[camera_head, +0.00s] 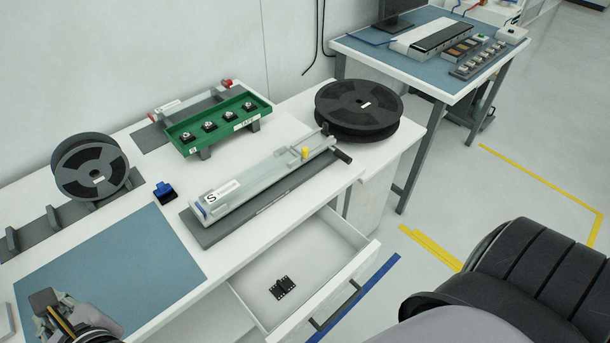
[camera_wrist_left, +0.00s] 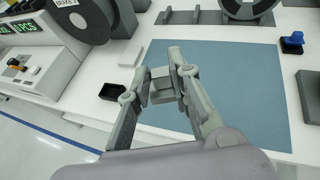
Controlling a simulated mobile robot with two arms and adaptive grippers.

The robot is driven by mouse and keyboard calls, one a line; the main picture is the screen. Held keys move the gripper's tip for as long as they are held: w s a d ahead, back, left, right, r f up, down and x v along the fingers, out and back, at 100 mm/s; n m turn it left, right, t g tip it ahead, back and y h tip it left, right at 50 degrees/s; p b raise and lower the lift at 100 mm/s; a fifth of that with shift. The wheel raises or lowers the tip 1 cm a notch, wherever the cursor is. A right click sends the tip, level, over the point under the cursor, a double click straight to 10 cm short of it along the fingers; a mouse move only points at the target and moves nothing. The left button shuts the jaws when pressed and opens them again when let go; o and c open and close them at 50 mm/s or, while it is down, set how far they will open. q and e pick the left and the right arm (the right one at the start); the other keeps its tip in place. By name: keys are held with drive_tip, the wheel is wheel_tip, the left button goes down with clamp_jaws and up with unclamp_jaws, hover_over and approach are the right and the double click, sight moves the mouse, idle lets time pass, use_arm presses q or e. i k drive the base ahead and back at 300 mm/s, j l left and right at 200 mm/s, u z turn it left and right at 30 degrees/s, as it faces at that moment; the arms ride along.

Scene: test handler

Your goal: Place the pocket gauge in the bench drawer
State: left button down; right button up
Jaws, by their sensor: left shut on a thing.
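My left gripper (camera_head: 60,318) is low at the left in the head view, above the blue mat (camera_head: 110,265). In the left wrist view its fingertips (camera_wrist_left: 163,88) are closed on a small grey block (camera_wrist_left: 162,82), taken to be the pocket gauge; the fingers partly hide it. The bench drawer (camera_head: 352,268) is pulled open under the white bench, to the right of the gripper. A small black part with light dots (camera_head: 283,288) lies on its floor, and the rest of the floor is bare. My right gripper is not in view.
A long grey fixture (camera_head: 262,185) stands on the bench behind the drawer, with a green tray (camera_head: 218,124) beyond. A blue-and-black item (camera_head: 165,192) and a reel (camera_head: 90,167) stand beside the mat.

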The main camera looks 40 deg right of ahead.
sight(287, 245)
drive_tip(key=k+j+z, duration=0.1)
drive_tip(key=z, duration=1.7)
drive_tip(key=k+l+z, duration=0.2)
drive_tip(key=k+l, duration=0.25)
